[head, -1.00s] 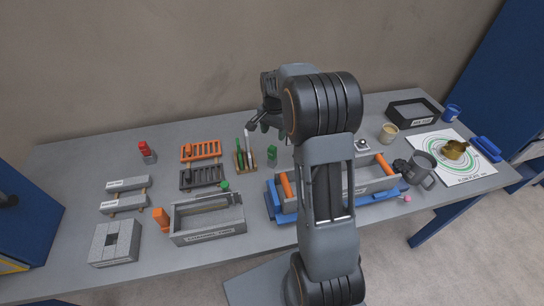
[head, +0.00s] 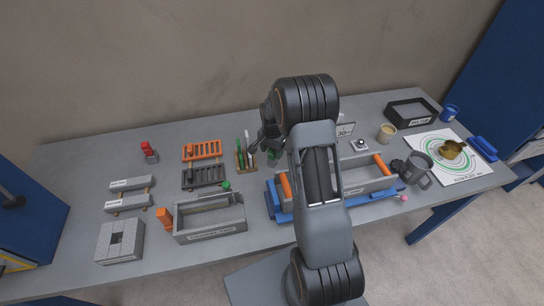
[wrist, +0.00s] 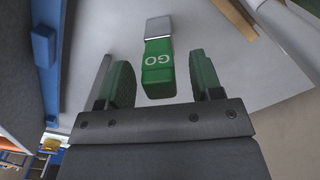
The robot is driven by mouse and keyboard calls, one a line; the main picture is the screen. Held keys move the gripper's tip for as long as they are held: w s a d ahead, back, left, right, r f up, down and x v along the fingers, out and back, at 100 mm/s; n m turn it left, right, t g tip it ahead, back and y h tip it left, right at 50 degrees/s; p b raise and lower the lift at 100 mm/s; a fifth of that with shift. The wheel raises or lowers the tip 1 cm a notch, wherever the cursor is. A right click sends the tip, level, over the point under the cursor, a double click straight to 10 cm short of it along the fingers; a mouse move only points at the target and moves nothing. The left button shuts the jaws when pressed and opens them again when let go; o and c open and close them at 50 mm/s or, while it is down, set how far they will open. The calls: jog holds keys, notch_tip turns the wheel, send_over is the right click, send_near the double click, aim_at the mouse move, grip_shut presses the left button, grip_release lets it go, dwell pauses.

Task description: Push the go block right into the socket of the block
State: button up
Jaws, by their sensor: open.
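The go block (wrist: 158,72) is a green block with a pale grey end and white "GO" lettering. In the wrist view it lies between the two green finger pads, with gaps visible on both sides. My gripper (wrist: 161,84) is open around it and does not visibly touch it. In the head view the go block (head: 272,155) is a small green patch, partly hidden by my gripper (head: 259,146).
A rack with green and white sticks (head: 240,160) stands just left of my gripper. A grey open box (head: 210,233) and an orange post (head: 163,217) stand right of the socket block. A blue-based tray with orange handles (head: 281,207) lies partly behind my arm.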

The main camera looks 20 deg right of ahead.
grip_shut()
dwell(0.5)
jog(key=shift+r, duration=0.1)
